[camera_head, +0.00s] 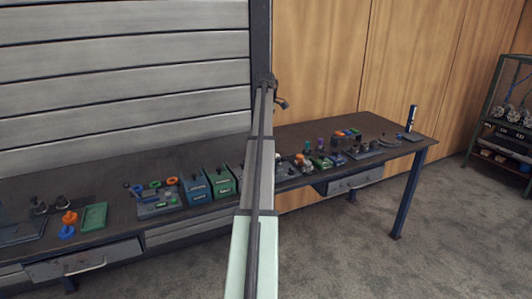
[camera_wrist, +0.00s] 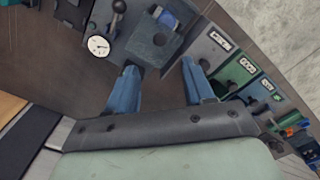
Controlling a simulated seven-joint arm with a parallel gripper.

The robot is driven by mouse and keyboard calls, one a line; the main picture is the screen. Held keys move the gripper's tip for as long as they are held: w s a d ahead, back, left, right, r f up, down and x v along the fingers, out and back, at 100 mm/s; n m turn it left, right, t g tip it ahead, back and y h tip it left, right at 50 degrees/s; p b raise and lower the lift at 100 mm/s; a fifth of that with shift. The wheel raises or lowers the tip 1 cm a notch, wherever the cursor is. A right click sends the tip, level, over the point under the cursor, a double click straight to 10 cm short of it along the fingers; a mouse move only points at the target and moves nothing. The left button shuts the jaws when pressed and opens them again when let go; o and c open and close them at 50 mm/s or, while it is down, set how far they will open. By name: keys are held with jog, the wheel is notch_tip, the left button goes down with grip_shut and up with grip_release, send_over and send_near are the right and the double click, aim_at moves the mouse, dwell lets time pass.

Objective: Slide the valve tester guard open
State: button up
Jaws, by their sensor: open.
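In the wrist view, a grey unit with a round white gauge (camera_wrist: 98,46) and a black-knobbed lever (camera_wrist: 118,8) appears to be the valve tester. Beside the gauge is a dark grey plate (camera_wrist: 146,51) with a round dark spot and a blue part (camera_wrist: 172,20) behind it. I cannot tell for sure which piece is the guard. My gripper (camera_wrist: 161,74) has two blue fingers spread apart with nothing between them. The left fingertip is close to the plate's near edge; contact is unclear. In the head view my arm hides most of the tester, and the gripper is not distinguishable.
Labelled grey (camera_wrist: 213,46), green (camera_wrist: 238,72) and blue boxes stand close beside the right finger. In the head view, the dark workbench (camera_head: 100,172) carries a green tray (camera_head: 94,217), a blue box (camera_head: 196,190) and several small fixtures right of my arm.

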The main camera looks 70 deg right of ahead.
notch_tip(320, 180, down, 11)
dwell(0.4)
jog(key=shift+c, duration=0.4)
grip_shut()
dwell(0.3)
